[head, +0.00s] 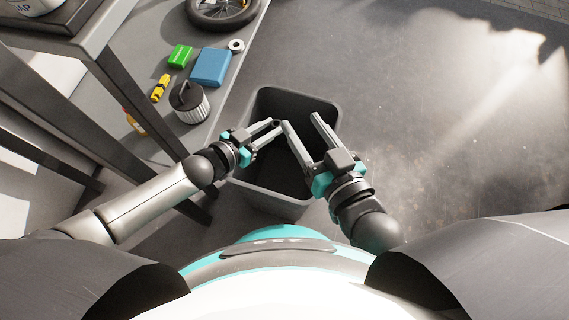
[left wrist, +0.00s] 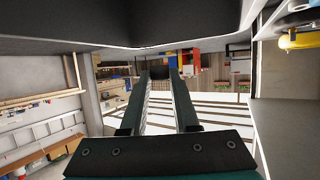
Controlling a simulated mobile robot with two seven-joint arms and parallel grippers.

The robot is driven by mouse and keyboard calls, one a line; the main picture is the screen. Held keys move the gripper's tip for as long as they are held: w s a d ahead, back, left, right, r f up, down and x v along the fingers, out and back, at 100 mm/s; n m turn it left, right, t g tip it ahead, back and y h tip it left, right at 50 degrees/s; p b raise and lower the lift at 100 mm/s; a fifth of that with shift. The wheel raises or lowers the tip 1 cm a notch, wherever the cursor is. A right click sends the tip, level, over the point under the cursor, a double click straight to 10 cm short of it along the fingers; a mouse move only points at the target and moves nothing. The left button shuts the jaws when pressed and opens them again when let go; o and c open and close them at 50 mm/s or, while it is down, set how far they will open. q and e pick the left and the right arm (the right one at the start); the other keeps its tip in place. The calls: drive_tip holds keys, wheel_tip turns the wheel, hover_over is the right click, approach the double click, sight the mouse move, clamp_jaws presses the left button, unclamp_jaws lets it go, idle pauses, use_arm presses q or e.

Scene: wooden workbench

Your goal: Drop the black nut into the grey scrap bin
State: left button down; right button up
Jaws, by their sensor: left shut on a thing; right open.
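The grey scrap bin (head: 262,198) stands on the floor in the middle of the head view, its open top facing me. My left gripper (head: 277,126) is over the bin's opening. It is shut on the black nut, a small dark piece between its fingertips in the left wrist view (left wrist: 159,71). In the head view the nut is hard to make out against the dark bin. My right gripper (head: 301,119) is open and empty, also over the bin, its fingers close to the left gripper's tips.
A grey shelf at left holds a blue box (head: 210,67), a green box (head: 180,56), a white ring (head: 236,45), a yellow item (head: 160,88), a ribbed cylinder (head: 190,103) and a wheel (head: 222,12). The floor (head: 440,120) right of the bin is clear.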

idle(0.3)
use_arm(q)
drive_tip(key=c, duration=0.6)
unclamp_jaws()
drive_tip(key=shift+p+v, duration=0.6)
drive_tip(key=shift+v, duration=0.3)
drive_tip(key=shift+p+v, duration=1.45)
drive_tip(key=shift+v, duration=1.35)
use_arm(e)
drive_tip(key=s+d+f+g+h, duration=0.2)
drive_tip(key=d+g+h, duration=0.1)
drive_tip(key=d+g, duration=0.4)
drive_tip(key=shift+s+h, duration=0.25)
drive_tip(key=shift+h, duration=0.15)
drive_tip(key=shift+f, duration=0.1)
